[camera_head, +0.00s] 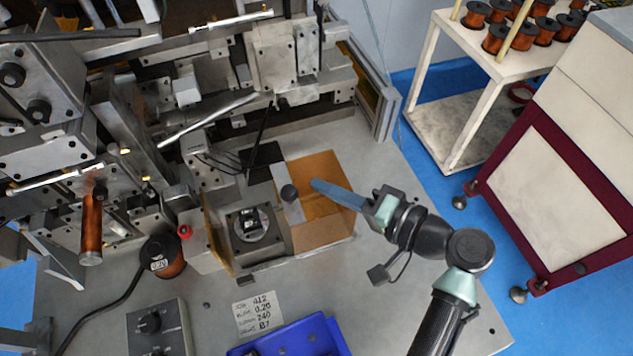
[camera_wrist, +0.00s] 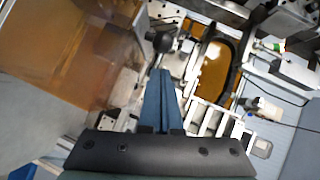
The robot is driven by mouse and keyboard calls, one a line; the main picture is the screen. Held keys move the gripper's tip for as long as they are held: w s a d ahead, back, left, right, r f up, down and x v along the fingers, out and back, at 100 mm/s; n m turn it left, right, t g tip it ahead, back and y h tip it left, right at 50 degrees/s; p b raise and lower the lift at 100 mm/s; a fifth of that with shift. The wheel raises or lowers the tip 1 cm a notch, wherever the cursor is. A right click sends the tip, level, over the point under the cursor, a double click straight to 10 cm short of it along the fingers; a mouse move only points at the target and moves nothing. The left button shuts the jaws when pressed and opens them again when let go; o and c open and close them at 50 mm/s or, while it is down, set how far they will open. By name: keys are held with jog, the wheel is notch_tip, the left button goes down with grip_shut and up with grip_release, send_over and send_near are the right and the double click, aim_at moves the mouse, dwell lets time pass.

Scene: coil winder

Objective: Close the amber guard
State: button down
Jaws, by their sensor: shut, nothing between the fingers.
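The amber guard (camera_head: 325,200) is a see-through orange panel with a grey metal strip on its left side, right of the round fixture (camera_head: 248,227), which shows uncovered from above. It fills the upper left of the wrist view (camera_wrist: 65,50). A dark round knob (camera_head: 289,193) stands at the strip; it also shows in the wrist view (camera_wrist: 160,42). My gripper (camera_head: 316,185) is shut and empty, its blue fingers over the guard, with the tips just right of the knob. In the wrist view the fingertips (camera_wrist: 160,72) point at the knob; I cannot tell if they touch.
A blue bin (camera_head: 290,338) and a labelled card (camera_head: 258,311) lie at the front of the bench. A copper spool (camera_head: 163,256) and a control box (camera_head: 158,328) stand front left. Winder machinery fills the back and left.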

jog(key=shift+s+a+f+p, duration=0.1)
jog(key=shift+a+f+p, duration=0.1)
jog(key=shift+a, duration=0.3)
jog(key=shift+s+a+f+p, duration=0.1)
jog(key=shift+a+f, duration=0.05)
jog(key=shift+a, duration=0.35)
jog(key=s+a+p, duration=0.2)
jog(key=s+a, duration=0.2)
jog(key=a, duration=0.9)
jog(key=shift+s, duration=0.15)
jog(key=shift+r, duration=0.1)
